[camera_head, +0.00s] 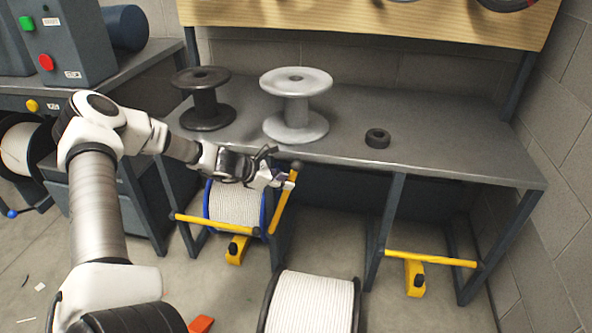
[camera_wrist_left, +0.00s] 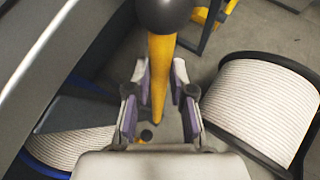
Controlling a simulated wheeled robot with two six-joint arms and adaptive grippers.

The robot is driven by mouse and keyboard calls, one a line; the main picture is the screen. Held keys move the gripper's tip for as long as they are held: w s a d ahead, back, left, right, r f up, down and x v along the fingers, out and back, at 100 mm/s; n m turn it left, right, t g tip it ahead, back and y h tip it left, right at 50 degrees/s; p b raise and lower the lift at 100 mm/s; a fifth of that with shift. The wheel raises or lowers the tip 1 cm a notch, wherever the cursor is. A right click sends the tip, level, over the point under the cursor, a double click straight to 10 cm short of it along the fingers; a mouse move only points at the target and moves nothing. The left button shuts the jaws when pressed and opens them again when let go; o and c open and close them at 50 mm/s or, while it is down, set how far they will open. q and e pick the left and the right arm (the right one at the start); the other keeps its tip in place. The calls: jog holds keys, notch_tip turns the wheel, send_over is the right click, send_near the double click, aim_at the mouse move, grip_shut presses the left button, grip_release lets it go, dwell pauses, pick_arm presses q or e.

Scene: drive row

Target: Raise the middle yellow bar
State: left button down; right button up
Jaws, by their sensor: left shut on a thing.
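The middle yellow bar (camera_head: 282,208) slopes upward from the frame by the blue-rimmed reel to a dark round knob (camera_head: 297,165) near the bench's front edge. My left gripper (camera_head: 284,179) is shut on this bar just below the knob. In the left wrist view the bar (camera_wrist_left: 158,75) runs between the two purple-padded fingers of the left gripper (camera_wrist_left: 160,95), with the knob (camera_wrist_left: 165,10) beyond them. A second yellow bar (camera_head: 205,222) lies nearly level in front of the reel. My right gripper is in neither view.
A blue-rimmed white reel (camera_head: 232,203) sits under the bench. Another white reel (camera_head: 310,305) stands on the floor in front. A level yellow bar (camera_head: 430,259) is at the right. A black spool (camera_head: 206,100), grey spool (camera_head: 296,105) and black ring (camera_head: 377,138) are on the bench (camera_head: 450,150).

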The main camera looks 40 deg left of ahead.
pick_arm(q)
jog(key=shift+s+a+r+p, duration=0.1)
jog(key=shift+s+a+p, duration=0.4)
jog(key=shift+a, duration=0.2)
jog(key=c, duration=1)
grip_release()
